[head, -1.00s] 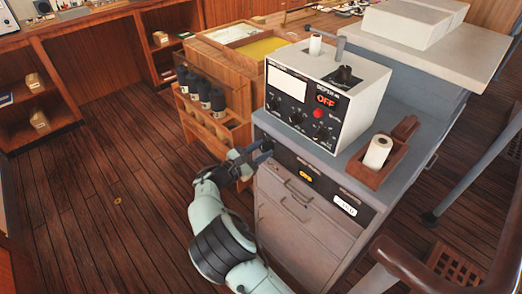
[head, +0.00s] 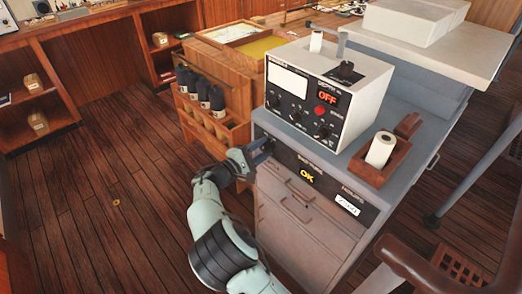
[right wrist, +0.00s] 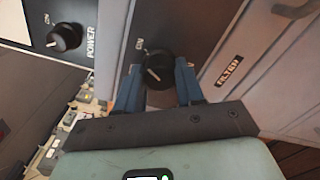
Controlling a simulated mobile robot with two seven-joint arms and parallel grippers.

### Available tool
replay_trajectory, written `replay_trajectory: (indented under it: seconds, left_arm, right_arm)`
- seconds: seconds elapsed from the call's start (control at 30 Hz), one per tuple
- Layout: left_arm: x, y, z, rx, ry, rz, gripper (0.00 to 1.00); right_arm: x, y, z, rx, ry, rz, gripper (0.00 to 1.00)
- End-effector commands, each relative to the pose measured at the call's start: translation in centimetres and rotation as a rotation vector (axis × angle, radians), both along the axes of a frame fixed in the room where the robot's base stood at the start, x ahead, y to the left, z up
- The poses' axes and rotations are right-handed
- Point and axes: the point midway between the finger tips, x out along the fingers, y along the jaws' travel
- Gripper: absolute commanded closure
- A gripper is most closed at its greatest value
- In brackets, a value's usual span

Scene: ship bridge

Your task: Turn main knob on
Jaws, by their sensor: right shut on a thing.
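My right gripper (head: 264,149) is at the left end of the dark panel strip on the grey cabinet, below the boxy instrument. In the right wrist view, its two blue fingers (right wrist: 158,88) are closed on either side of a round black knob (right wrist: 156,66). The knob has a white pointer line, and an ON mark is printed beside it. I cannot read a "main" label there. In the head view the gripper hides this knob. A second black knob (right wrist: 65,37), marked ON and POWER, is at upper left in the wrist view. My left gripper is not in view.
The instrument (head: 335,98) shows a red OFF display (head: 327,97). A wooden rack (head: 205,115) with dark bottles stands close left of my gripper. A paper roll (head: 380,150) sits in a wooden tray.

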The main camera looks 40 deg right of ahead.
Motion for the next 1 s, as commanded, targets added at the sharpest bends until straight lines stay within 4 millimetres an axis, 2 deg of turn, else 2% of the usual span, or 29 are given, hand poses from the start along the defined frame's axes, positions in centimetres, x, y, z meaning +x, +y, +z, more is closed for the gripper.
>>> replay_trajectory:
  seconds: [0.53, 0.57, 0.6, 0.63, 0.9, 1.0]
  left_arm:
    - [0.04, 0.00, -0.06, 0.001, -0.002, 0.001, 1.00]
    - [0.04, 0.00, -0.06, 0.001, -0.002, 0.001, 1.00]
    - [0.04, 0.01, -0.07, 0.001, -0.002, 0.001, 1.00]
    - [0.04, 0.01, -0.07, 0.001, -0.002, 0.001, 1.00]
    - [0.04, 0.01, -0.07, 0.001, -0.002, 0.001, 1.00]
    - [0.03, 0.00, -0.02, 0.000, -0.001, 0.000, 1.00]
  right_arm:
    - [0.02, 0.13, -0.15, 0.007, -0.024, 0.002, 0.93]
    - [0.02, 0.13, -0.15, 0.007, -0.023, 0.001, 0.53]
    - [0.02, 0.13, -0.14, 0.007, -0.024, 0.002, 0.40]
    - [0.02, 0.12, -0.13, 0.006, -0.024, 0.001, 0.37]
    - [0.01, 0.10, -0.05, 0.004, -0.023, 0.001, 0.37]
    - [0.01, 0.66, -0.04, 0.004, -0.023, 0.002, 0.37]
